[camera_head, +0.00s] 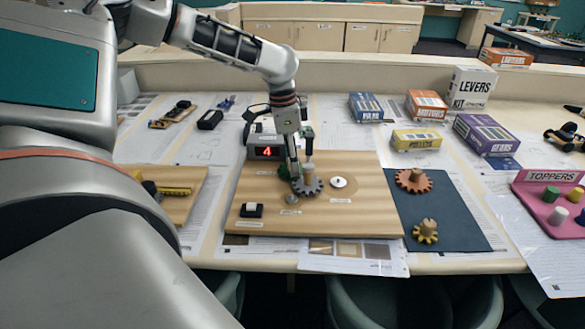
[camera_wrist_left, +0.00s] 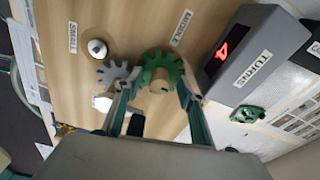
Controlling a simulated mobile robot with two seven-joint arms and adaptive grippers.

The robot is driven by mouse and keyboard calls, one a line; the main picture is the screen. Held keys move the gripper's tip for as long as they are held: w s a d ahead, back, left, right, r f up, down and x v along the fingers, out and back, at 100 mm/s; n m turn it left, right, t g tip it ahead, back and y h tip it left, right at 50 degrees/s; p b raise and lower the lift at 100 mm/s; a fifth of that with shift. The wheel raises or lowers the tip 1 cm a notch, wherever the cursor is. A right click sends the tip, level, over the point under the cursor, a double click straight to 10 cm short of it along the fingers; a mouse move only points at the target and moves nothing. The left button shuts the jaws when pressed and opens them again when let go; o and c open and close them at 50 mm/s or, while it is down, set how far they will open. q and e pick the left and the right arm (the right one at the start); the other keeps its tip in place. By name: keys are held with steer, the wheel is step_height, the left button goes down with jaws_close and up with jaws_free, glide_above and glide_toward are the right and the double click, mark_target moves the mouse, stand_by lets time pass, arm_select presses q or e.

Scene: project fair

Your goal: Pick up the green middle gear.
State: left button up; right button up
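The green middle gear (camera_wrist_left: 161,68) lies on the wooden board (camera_head: 250,205), beside the "MIDDLE" label. It has a tan hub. In the head view, only a dark green part of it (camera_head: 284,172) shows behind my left gripper (camera_head: 300,168). In the left wrist view, my left gripper (camera_wrist_left: 158,78) is open, with one finger on each side of the green gear; I cannot tell whether they touch it. A grey gear (camera_wrist_left: 111,74) sits right beside it, its teeth close to the green ones and to one finger. My right gripper is not in view.
A metal post (camera_head: 338,182) stands at the "SMALL" label. A grey box with a red "4" (camera_head: 265,152) is close behind the gears. A black switch (camera_head: 251,210) is at the board's front left.

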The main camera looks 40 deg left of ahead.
arm_select(q)
jaws_close()
steer(key=shift+r, duration=0.1)
